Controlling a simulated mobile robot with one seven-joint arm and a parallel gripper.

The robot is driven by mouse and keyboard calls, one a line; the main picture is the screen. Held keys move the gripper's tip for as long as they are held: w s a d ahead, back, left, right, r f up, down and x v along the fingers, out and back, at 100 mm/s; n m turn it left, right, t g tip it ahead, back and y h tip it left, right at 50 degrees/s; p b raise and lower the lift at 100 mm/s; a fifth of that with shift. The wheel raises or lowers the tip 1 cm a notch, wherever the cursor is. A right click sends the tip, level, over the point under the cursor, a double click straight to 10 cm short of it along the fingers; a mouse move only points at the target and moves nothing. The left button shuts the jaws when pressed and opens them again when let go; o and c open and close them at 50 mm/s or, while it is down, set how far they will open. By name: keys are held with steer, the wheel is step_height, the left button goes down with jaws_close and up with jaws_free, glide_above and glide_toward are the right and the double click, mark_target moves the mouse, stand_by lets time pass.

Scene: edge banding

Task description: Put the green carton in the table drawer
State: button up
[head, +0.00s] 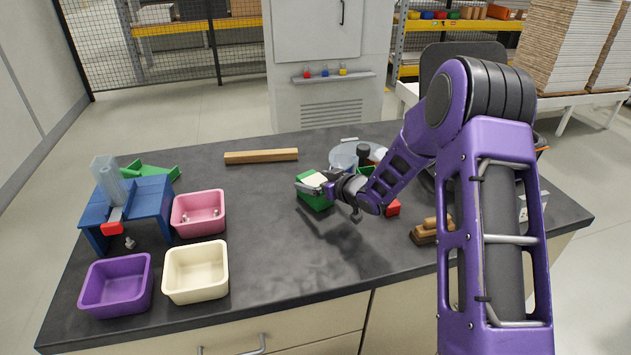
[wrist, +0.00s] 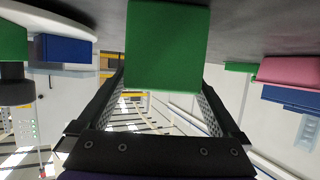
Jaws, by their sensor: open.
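The green carton (head: 313,201), with a pale top, stands on the dark table (head: 270,235) near its middle. In the wrist view the carton (wrist: 167,45) fills the space ahead of and between the two fingertips. My gripper (head: 313,186) is open at the carton, reaching in from the right; the wrist view shows my gripper (wrist: 165,88) with its fingers spread to either side. Whether the fingers touch the carton is not clear. The table drawer (head: 290,332) shows a pale front with a metal handle at the bottom of the head view, partly cut off. It looks closed.
Purple (head: 117,286), cream (head: 196,272) and pink (head: 198,213) bins stand on the left beside a blue stand (head: 130,208). A wooden bar (head: 261,156) lies at the back. A red block (head: 393,208) and brown wooden piece (head: 430,233) lie right. The front middle is clear.

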steer(key=v, duration=1.2)
steer(key=w+d+r+g+h+p, duration=0.1)
steer(key=w+r+g+h+p, duration=0.2)
steer(key=w+h, duration=0.4)
steer(key=s+a+r+g+y+p, duration=0.1)
steer(key=s+a+r+g+p, duration=0.1)
steer(key=a+r+g, duration=0.25)
steer(key=x, duration=1.1)
steer(key=shift+w, duration=0.1)
steer(key=x, duration=0.4)
steer(key=shift+w+a+f+b, duration=0.15)
steer(key=shift+a+f+b, duration=0.15)
steer(key=shift+a, duration=0.2)
steer(key=shift+f, duration=0.2)
steer(key=shift+f, duration=0.25)
steer(key=shift+r, duration=0.1)
steer(key=c, duration=1.6)
